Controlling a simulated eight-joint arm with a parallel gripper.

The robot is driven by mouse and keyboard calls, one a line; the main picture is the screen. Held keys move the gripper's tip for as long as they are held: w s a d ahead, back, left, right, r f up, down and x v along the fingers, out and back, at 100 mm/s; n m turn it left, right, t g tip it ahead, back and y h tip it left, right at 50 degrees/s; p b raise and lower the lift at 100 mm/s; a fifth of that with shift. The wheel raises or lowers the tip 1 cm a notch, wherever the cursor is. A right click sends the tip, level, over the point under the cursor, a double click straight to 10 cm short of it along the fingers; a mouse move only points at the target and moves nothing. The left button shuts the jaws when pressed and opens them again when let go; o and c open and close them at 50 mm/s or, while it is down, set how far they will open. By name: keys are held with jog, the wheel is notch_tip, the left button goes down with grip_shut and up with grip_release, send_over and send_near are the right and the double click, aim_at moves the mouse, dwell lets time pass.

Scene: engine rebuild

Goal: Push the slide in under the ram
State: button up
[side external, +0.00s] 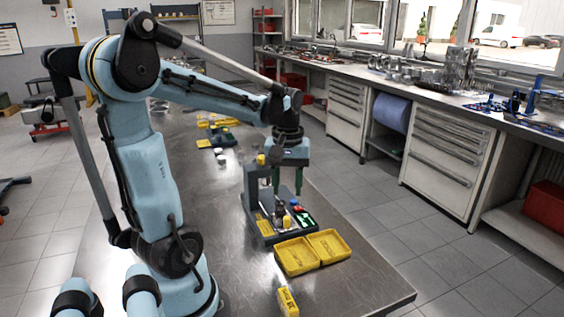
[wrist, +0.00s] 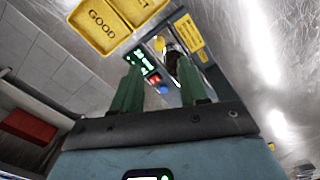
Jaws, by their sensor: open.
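A grey press station (side external: 256,187) stands on the metal bench, with yellow labels on its base and an upright at its left. Its base also shows in the wrist view (wrist: 205,68), beyond my fingers. A small dark and metallic part (wrist: 172,56) sits on it; I cannot tell whether this is the slide. The ram is not clearly visible, as my wrist and gripper cover the upper part of the station. My gripper (side external: 287,189) points down over the station with its green fingers apart and nothing seen between them. The fingers also show in the wrist view (wrist: 160,70).
Two yellow trays (side external: 297,256) lie in front of the station; one reads GOOD in the wrist view (wrist: 98,27). A panel with a green display (wrist: 145,62) and red and blue buttons is close to the fingers. A yellow block (side external: 288,302) lies nearer the bench edge.

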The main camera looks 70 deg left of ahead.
aim_at(287, 217)
jog(key=shift+f, duration=4.55)
grip_shut()
